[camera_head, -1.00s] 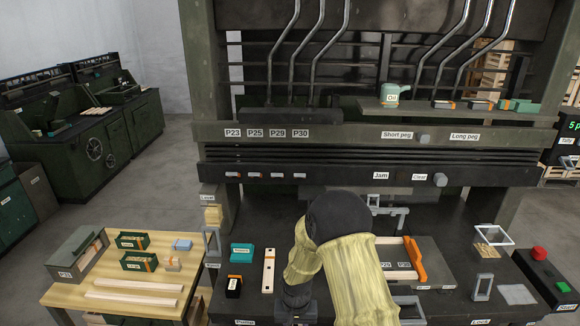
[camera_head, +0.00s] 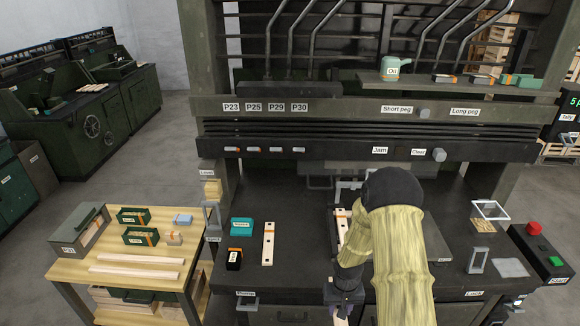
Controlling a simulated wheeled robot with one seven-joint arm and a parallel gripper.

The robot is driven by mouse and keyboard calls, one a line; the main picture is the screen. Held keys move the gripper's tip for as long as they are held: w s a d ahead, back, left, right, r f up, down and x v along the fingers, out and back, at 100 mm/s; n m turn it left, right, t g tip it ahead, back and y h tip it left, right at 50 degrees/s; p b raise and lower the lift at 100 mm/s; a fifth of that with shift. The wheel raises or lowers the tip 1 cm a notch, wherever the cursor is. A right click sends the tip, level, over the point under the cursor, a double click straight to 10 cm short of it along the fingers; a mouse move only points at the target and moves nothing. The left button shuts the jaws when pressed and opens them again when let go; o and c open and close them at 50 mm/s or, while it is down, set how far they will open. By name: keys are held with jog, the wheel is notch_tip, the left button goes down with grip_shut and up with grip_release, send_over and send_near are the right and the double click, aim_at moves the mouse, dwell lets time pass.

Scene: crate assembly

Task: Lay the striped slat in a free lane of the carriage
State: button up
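A pale slat with an orange stripe and dark holes (camera_head: 268,244) lies lengthwise on the dark bench, left of my arm. A second pale piece with an orange band (camera_head: 342,226) shows partly beside my arm, in a dark frame at the bench middle. My arm hides most of the carriage area, so its lanes cannot be made out. My gripper (camera_head: 341,312) points down at the bench's front edge, at the bottom of the picture.
A teal box (camera_head: 241,225) and a small black-and-orange box (camera_head: 234,259) stand left of the slat. A wooden side table (camera_head: 82,274) carries two plain slats (camera_head: 136,266) and green bins. A grey upright holder (camera_head: 478,260) stands at right. The bench between slat and arm is clear.

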jog(key=shift+a, duration=0.1)
jog(key=d, duration=0.7)
jog(key=shift+d, duration=0.1)
